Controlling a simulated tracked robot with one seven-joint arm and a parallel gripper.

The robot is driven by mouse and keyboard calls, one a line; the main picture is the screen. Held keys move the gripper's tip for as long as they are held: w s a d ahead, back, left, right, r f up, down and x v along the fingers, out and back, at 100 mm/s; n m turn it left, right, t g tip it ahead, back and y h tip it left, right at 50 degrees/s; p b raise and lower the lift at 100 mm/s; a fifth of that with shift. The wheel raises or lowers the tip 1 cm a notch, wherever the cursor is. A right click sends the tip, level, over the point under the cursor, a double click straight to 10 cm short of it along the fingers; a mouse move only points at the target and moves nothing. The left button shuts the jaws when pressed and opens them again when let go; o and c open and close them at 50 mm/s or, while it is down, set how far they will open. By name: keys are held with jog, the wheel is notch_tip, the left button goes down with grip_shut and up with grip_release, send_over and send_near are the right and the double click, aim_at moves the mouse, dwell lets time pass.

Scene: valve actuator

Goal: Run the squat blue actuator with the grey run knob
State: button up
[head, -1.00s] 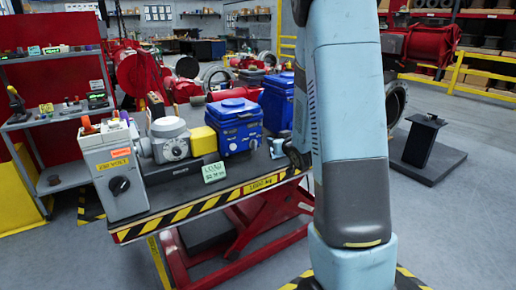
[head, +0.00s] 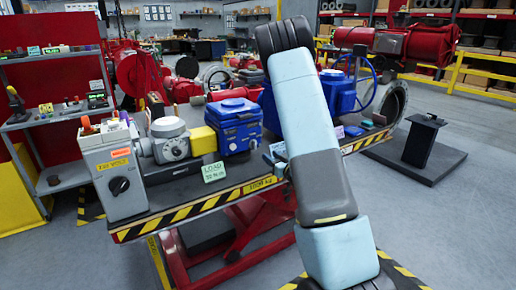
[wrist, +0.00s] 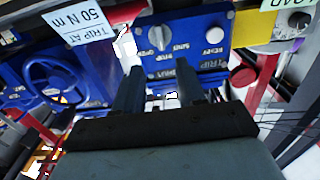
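The squat blue actuator (head: 236,125) stands on the bench in the head view, right of a yellow block. Its blue panel fills the upper middle of the wrist view (wrist: 190,55). My gripper (wrist: 158,88) is open and empty. In the picture its fingertips lie below the grey knob, with a visible gap; I cannot tell the depth. In the head view my arm hides most of the gripper.
A larger blue actuator with a handwheel (head: 362,82) stands right of my arm; its wheel shows in the wrist view (wrist: 55,80). A "TRIP AT 50 N m" card (wrist: 82,22), a LOAD card (head: 214,172) and a grey switch box (head: 112,175) are nearby.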

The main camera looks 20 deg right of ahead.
aim_at(256, 145)
jog(key=x, duration=1)
jog(key=shift+w, duration=0.3)
jog(key=shift+c, duration=0.2)
grip_shut()
